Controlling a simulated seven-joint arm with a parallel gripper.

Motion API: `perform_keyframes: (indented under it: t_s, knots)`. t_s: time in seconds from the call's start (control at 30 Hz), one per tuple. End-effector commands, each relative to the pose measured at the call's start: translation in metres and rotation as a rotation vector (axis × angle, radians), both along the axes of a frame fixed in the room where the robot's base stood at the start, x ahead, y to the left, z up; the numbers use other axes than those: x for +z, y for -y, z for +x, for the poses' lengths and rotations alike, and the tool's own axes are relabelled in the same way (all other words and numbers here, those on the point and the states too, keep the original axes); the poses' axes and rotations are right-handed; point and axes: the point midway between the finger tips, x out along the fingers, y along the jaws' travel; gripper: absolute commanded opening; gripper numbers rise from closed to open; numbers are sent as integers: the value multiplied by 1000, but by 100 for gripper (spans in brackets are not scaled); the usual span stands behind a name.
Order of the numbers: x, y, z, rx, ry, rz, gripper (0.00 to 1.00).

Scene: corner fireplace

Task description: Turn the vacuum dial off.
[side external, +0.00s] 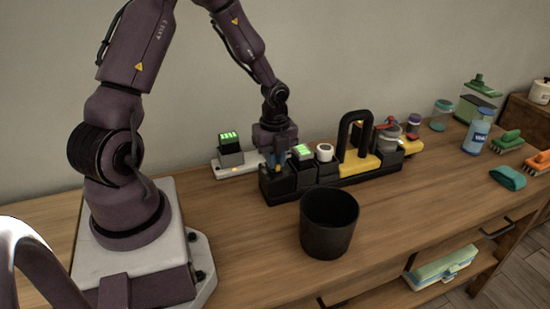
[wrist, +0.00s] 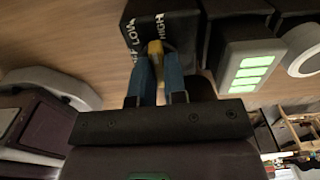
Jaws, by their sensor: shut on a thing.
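The vacuum dial is a black block with white lettering (wrist: 178,22) in the wrist view, and it sits at the left end of the black rack in the side view (side external: 275,190). LOW and HIGH are readable; a third label at the left is partly hidden. In the side view my gripper (side external: 275,163) points down onto the block. The fingers cover much of the knob, so I cannot tell its exact setting.
Right of the dial are a block with green-lit bars (side external: 303,153), a white-topped block (side external: 324,153) and a yellow device with a black handle (side external: 358,162). A black bin (side external: 328,225) stands in front. A white charger (side external: 230,155) is behind left.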

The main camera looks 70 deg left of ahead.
Motion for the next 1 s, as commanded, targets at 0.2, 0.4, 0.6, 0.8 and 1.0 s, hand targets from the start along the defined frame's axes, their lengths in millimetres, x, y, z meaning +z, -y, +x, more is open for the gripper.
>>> perform_keyframes:
  t_s: [0.2,0.4,0.6,0.8,1.0]
  knots:
    - [0,0,0,110,0,1,0]
    - [0,0,1,278,0,1,0]
    - [1,0,1,469,0,1,0]
    - [1,-1,1,661,1,1,0]
    - [1,-1,2,849,2,1,0]
